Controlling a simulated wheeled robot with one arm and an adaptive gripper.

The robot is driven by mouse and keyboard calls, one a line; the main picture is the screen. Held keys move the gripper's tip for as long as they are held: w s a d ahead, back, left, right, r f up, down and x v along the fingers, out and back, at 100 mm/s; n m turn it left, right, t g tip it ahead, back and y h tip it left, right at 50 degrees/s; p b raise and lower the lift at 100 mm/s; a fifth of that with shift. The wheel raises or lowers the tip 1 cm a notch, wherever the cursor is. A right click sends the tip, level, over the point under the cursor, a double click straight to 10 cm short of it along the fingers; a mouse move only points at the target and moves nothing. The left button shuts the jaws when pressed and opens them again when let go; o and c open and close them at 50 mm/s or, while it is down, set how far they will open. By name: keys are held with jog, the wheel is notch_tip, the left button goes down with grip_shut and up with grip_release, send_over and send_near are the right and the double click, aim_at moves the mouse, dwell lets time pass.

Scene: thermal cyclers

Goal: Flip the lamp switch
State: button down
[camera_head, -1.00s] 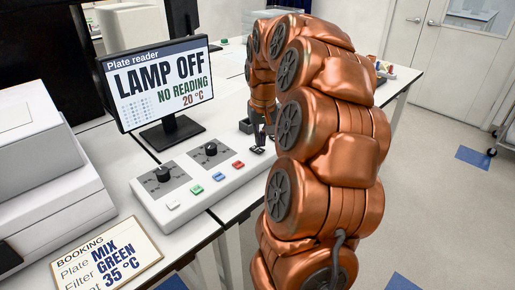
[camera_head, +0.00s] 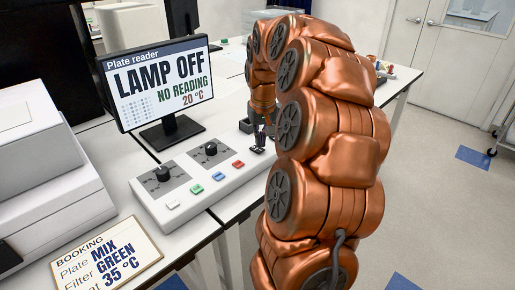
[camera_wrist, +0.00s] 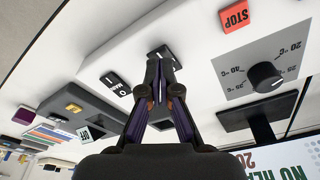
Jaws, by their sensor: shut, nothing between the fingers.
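The plate reader's control panel (camera_head: 190,205) is a pale box on the bench, with a dark switch (camera_head: 257,150) at its far right end. In the wrist view, a dark rocker switch (camera_wrist: 160,51) shows just beyond my fingertips and is partly hidden by them; its label cannot be read. A second black rocker switch with white markings (camera_wrist: 115,83) lies to its left. My gripper (camera_wrist: 162,63) is shut and empty, its tips close to the first switch; contact cannot be told. It also shows above the panel's right end in the head view (camera_head: 261,139). The monitor (camera_head: 160,82) reads "LAMP OFF", "NO READING", "20 °C".
The panel also has two black knobs (camera_head: 163,174) and coloured buttons, including a red STOP button (camera_wrist: 236,15). A booking card (camera_head: 105,255) reads Mix, Green, 35 °C. A large pale instrument (camera_head: 45,170) stands at left. A dark grey block (camera_wrist: 80,112) sits near my gripper.

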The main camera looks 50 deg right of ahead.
aim_at(260, 150)
jog(key=shift+f+b, duration=0.55)
jog(key=shift+f, duration=0.4)
dwell(0.5)
jog(key=shift+r, duration=0.15)
jog(key=shift+r+p, duration=0.9)
jog(key=shift+r, duration=2.55)
